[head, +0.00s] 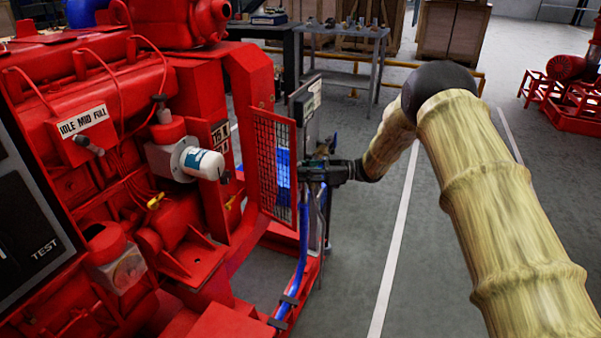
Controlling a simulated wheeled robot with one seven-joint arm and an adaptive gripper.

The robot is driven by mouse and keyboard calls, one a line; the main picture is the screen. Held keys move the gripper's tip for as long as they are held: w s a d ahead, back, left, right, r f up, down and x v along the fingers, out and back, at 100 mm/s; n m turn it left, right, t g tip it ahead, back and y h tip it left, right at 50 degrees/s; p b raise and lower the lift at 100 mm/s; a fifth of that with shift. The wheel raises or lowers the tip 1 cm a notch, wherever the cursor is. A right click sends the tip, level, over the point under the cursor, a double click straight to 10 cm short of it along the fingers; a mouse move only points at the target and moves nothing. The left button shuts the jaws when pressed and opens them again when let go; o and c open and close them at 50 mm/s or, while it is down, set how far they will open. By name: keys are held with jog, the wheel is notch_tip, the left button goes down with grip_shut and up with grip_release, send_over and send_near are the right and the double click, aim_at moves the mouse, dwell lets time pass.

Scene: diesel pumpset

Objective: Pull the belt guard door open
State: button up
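The belt guard door (271,165) is a red-framed mesh panel on the side of the red diesel engine. It stands at an angle to the red guard housing (245,120) on its left. My gripper (308,172) is at the door's right edge, about mid-height, with my arm reaching in from the right. The fingertips are small and dark against the door edge and the panel behind. I cannot tell whether they touch the door or are closed on it. Any handle is hidden or too small to make out.
The red engine (110,130) fills the left side. A blue pipe (299,255) runs below my gripper. A grey panel (305,105) stands behind the door. A metal table (345,35) is at the back. The grey floor (370,215) to the right is clear.

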dwell(0.3)
jog(key=d, duration=1.2)
jog(key=shift+f, duration=0.1)
